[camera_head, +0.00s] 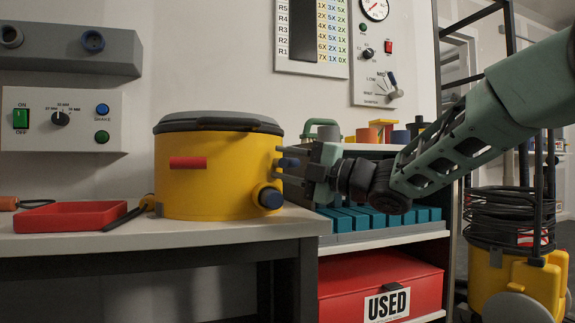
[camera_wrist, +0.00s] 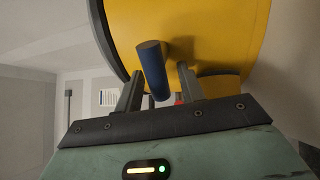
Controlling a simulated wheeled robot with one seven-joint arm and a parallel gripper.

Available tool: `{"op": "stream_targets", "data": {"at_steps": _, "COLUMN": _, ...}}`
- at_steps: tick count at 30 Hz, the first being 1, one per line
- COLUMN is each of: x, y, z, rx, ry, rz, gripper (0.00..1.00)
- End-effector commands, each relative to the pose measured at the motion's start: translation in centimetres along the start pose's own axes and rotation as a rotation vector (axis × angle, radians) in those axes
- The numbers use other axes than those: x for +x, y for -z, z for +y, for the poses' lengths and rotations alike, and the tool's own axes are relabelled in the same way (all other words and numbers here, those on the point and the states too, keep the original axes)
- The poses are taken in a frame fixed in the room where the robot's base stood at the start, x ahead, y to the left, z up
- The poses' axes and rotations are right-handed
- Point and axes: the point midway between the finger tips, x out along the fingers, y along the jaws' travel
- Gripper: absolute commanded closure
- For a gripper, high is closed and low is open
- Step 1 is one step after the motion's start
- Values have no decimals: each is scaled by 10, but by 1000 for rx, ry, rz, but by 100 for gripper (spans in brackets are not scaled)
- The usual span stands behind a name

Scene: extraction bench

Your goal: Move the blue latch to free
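The yellow pot (camera_head: 205,188) with a dark grey lid (camera_head: 218,122) stands on the grey bench. The blue latch (camera_head: 289,162) is a short rod sticking out from the pot's right side. My gripper (camera_head: 283,161) is at that side, reaching in from the right. In the wrist view, my gripper (camera_wrist: 160,85) is open, with one finger on each side of the blue latch (camera_wrist: 153,68). Gaps show between the latch and both fingers, so it is not gripped. In the head view the fingers partly hide the latch.
A red handle (camera_head: 188,162) is on the pot's front. A red tray (camera_head: 70,217) lies on the bench at left. Teal blocks (camera_head: 360,218) fill the shelf behind my gripper, above a red "USED" bin (camera_head: 345,290).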

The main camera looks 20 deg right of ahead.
Motion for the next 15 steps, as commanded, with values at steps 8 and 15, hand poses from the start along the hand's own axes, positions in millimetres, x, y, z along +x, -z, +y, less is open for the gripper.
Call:
{"op": "stream_targets", "data": {"at_steps": 8, "x": -20, "y": -1, "z": 4, "rx": 0, "ry": -1, "rz": -3, "gripper": 61}}
{"op": "stream_targets", "data": {"at_steps": 15, "x": -74, "y": -1, "z": 4, "rx": 2, "ry": 1, "rz": -5, "gripper": 61}}
